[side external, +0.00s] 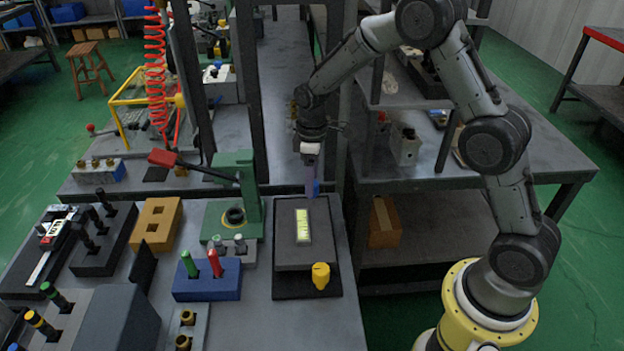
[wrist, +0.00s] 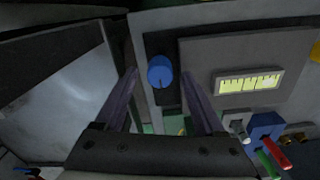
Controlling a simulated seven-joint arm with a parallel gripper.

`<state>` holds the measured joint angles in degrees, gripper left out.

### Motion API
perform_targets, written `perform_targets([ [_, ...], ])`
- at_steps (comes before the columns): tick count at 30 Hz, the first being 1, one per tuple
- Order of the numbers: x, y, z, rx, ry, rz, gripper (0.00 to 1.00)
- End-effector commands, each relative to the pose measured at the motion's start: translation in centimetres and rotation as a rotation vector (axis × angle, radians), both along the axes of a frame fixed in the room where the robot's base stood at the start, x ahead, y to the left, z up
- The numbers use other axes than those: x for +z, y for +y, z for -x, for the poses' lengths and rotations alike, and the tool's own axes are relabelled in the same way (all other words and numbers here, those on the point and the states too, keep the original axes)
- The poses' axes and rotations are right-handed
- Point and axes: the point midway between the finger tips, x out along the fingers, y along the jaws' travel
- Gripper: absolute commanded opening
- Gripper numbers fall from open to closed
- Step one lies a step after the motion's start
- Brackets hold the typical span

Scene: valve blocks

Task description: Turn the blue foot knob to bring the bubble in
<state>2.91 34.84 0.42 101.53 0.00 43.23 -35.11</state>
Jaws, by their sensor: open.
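The blue foot knob (wrist: 160,70) stands at the edge of the grey level block (wrist: 205,65), in its dark base strip. In the side view the knob (side external: 317,187) is partly hidden by my gripper (side external: 311,182) at the block's far edge. In the wrist view my gripper (wrist: 160,77) is open, with one finger on each side of the knob and gaps showing between. The level vial (wrist: 249,82) is yellow-green with dark marks. It also shows on top of the block in the side view (side external: 303,226). I cannot make out the bubble.
A yellow knob (side external: 320,275) stands at the block's near edge. To the left are a green lever press (side external: 235,195), a blue holder (side external: 207,280) with green and red pegs, and an orange block (side external: 157,222). The bench edge lies just right of the level block.

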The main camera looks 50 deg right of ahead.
Motion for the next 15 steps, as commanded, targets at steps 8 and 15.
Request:
perform_targets([
  [8, -0.76, 0.01, 0.03, 0.000, 0.000, 0.000, 0.71],
  [15, -0.72, 0.00, 0.02, 0.000, 0.000, 0.000, 0.52],
])
